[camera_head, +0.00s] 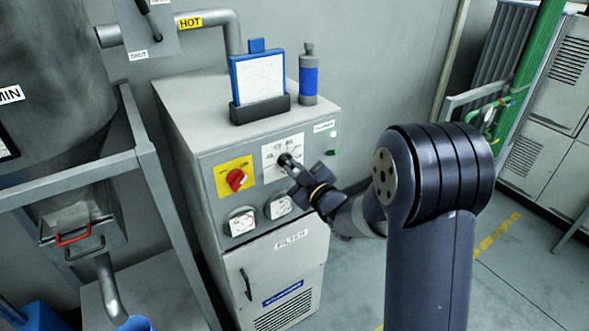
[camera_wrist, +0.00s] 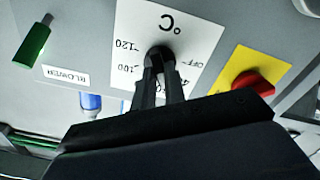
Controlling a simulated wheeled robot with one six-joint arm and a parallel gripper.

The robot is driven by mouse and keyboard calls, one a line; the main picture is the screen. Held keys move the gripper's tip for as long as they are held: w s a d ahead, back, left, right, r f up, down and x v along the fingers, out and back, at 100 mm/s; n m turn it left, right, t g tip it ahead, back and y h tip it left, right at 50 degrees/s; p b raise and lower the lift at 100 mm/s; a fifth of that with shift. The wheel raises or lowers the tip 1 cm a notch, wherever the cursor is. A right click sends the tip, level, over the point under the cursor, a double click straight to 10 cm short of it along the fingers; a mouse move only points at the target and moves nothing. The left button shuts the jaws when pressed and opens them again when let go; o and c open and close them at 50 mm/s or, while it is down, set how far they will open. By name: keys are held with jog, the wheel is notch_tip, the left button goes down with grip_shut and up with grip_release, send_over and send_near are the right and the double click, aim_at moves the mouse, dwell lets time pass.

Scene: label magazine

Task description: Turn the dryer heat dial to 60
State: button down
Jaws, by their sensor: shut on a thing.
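The heat dial is a dark knob (camera_wrist: 159,56) on a white scale plate (camera_head: 270,160) on the dryer cabinet's front. In the wrist view the plate (camera_wrist: 190,35) appears upside down, with °C, OFF, 100 and 120 legible. The lower marks are partly hidden by my fingers, and I cannot read where the dial points. My gripper (camera_head: 288,163) is at the dial from the front right. In the wrist view my gripper (camera_wrist: 158,80) has its two narrow fingers shut on the knob.
A red switch on a yellow plate (camera_head: 235,177) sits left of the dial. Two gauges (camera_head: 241,221) are below. A blue-framed board (camera_head: 259,78) and a blue-grey bottle (camera_head: 309,77) stand on the cabinet.

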jog(key=shift+f, duration=0.1)
jog(key=shift+f+m+b, duration=0.1)
jog(key=shift+m+b, duration=0.3)
jog(key=shift+b, duration=0.3)
jog(key=shift+r+m+b, duration=0.2)
jog(key=shift+m+b, duration=0.4)
jog(key=shift+m, duration=0.3)
jog(key=c, duration=1.5)
grip_release()
jog(key=shift+o, duration=0.2)
jog(key=b+v, duration=0.2)
jog(key=v, duration=0.9)
jog(key=shift+b, duration=0.4)
